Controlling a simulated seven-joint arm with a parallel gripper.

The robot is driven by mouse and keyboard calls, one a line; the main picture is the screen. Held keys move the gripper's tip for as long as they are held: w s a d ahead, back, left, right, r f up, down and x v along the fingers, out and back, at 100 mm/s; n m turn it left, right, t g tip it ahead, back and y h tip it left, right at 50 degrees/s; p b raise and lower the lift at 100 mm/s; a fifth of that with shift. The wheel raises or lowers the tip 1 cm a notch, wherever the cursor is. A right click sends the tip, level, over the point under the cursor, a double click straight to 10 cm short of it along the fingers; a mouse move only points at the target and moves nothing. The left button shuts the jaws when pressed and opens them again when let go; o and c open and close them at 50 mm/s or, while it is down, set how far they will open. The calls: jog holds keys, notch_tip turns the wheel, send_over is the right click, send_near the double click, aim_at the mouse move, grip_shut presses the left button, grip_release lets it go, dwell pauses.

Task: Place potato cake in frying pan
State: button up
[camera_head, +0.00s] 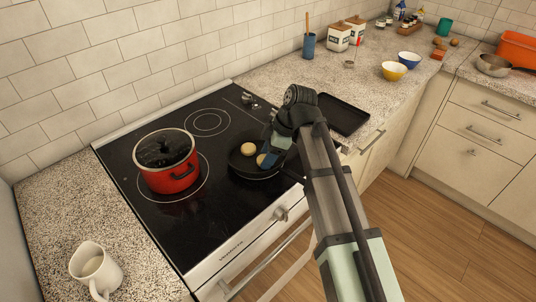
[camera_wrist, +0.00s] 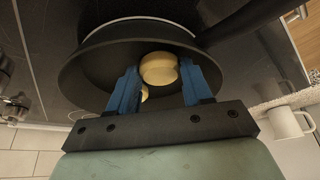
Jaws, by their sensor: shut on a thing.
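The black frying pan (camera_head: 240,167) sits on the stove at its front right. It fills much of the wrist view (camera_wrist: 85,70). My gripper (camera_head: 266,157) reaches down into the pan, its blue fingers (camera_wrist: 160,72) shut on a round, pale yellow potato cake (camera_wrist: 158,68). This cake also shows beside the fingers in the head view (camera_head: 262,160). Whether it touches the pan floor is unclear. A second potato cake (camera_head: 248,149) lies in the pan to its left, and is mostly hidden behind a finger in the wrist view (camera_wrist: 145,94).
A red pot (camera_head: 168,178) with a lid stands on the stove, left of the pan. A black tray (camera_head: 343,114) lies on the counter to the right. A white mug (camera_head: 95,268) stands at the front left. Bowls and canisters are farther back.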

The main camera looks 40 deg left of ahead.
jog(key=shift+f, duration=0.15)
jog(key=o, duration=0.7)
jog(key=shift+o, duration=0.2)
jog(key=v, duration=1.2)
